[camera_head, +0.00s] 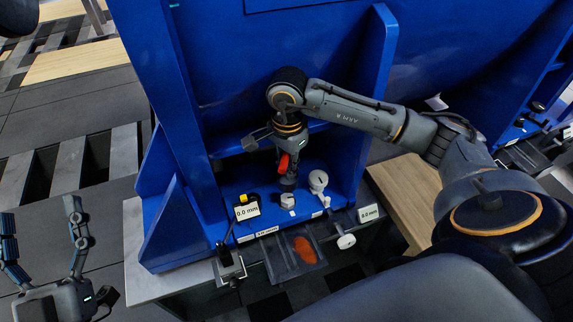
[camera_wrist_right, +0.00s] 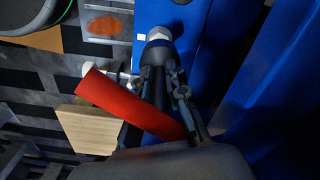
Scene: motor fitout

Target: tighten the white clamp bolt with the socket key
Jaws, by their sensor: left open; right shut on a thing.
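My right gripper (camera_head: 287,152) is shut on the socket key, whose red handle (camera_head: 284,164) sticks out beside the fingers. The red handle (camera_wrist_right: 130,104) also crosses the right wrist view. The key's dark socket end (camera_head: 288,184) points down at a pale bolt head (camera_head: 288,200) on the blue base. The bolt head (camera_wrist_right: 159,34) shows just beyond the fingers (camera_wrist_right: 164,82) in the wrist view; I cannot tell whether the socket touches it. A white round-topped fitting (camera_head: 318,180) stands to its right. My left gripper (camera_head: 40,210) is open and empty, at the far left.
A tall blue motor frame (camera_head: 270,60) with side ribs surrounds the work spot. Displays reading 0.0 mm stand left (camera_head: 247,211) and right (camera_head: 369,213). In front are a grey tray (camera_head: 283,262) with an orange patch and a white knob (camera_head: 346,241).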

